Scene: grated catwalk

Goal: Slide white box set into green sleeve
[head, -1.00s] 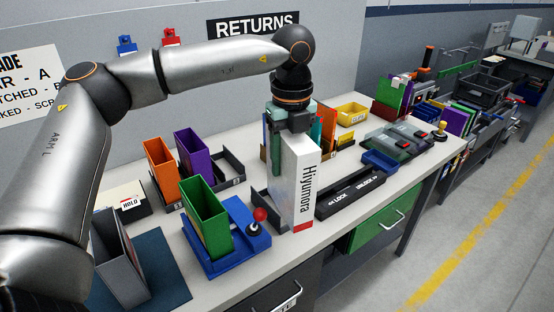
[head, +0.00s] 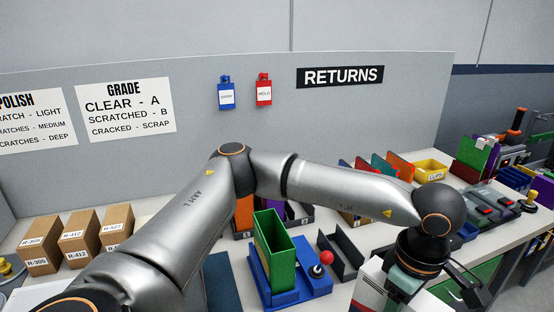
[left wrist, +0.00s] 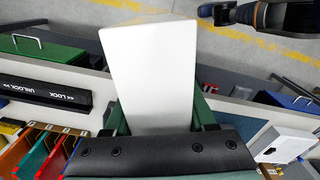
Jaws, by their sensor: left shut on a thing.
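The green sleeve (head: 271,243) stands upright, open at the top, in a blue fixture (head: 290,283) with a red-knobbed lever. My left gripper (left wrist: 160,125) is shut on the white box set (head: 369,285), to the right of the sleeve and apart from it. In the head view the wrist and the frame's bottom edge hide much of the box. In the left wrist view the white box set (left wrist: 150,65) shows as a plain white face between the green fingers. A dark arm end, apparently my right gripper (left wrist: 224,13), shows small at that view's top edge; its jaws are unclear.
A dark open holder (head: 342,255) sits just right of the fixture. Colored sleeves and a yellow bin (head: 430,170) stand behind my left wrist. Cardboard boxes (head: 78,243) stand at the left. A black lock bar (left wrist: 40,91) lies on the bench.

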